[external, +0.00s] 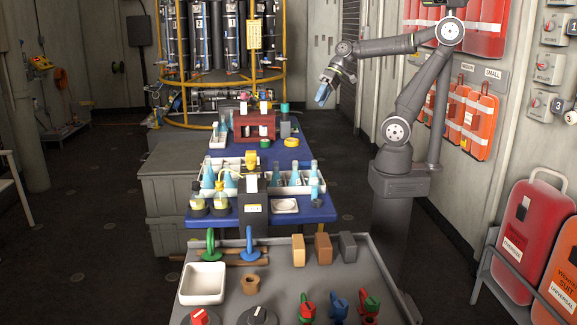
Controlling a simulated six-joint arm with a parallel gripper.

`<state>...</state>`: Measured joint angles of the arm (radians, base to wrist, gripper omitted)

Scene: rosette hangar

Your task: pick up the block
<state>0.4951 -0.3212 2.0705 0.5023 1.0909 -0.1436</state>
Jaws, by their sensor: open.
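Three upright blocks stand in a row on the grey front tray (375,290): a tan block (298,250), a brown block (323,249) and a grey block (348,247). The frame does not show which one the task means. My gripper (322,97) hangs high at the end of my arm, above and behind the blocks and far from them. It is open and points down to the left. Its tip looks light blue, and its fingers are too small to see clearly.
A white bin (203,283), red, blue and green valve-like pieces (339,305) and knobs (257,315) crowd the tray. Blue shelves (300,213) with bottles (313,176) rise behind. Orange cases (470,120) hang on the right wall. Air around my gripper looks clear.

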